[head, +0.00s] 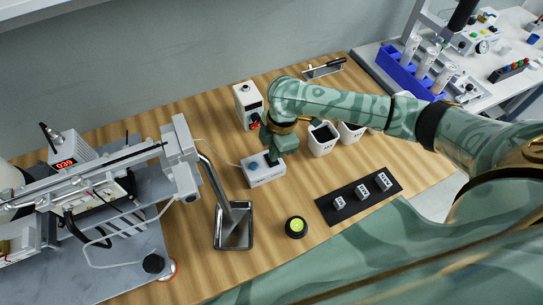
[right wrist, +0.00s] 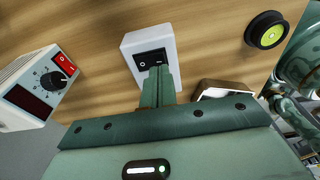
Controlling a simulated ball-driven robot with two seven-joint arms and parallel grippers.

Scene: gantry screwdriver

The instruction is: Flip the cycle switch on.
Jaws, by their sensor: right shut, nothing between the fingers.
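A small white switch box (head: 265,178) lies on the wooden table, with my right gripper (head: 272,158) right over it. In the right wrist view the box (right wrist: 168,40) carries a black rocker switch (right wrist: 148,58) marked with a circle and a line. My right gripper (right wrist: 158,70) is shut and empty, and its fingertips are at the switch's near edge. I cannot tell whether they touch it, and they hide part of the rocker. Which side is pressed in is unclear. My left gripper is not in view.
A white box with a dark display, knob and red switch (right wrist: 35,88) stands behind; it also shows in the head view (head: 248,105). White bins (head: 322,140) stand right of the gripper. A black button with a yellow-green top (head: 296,227) and a black mat (head: 350,205) lie in front.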

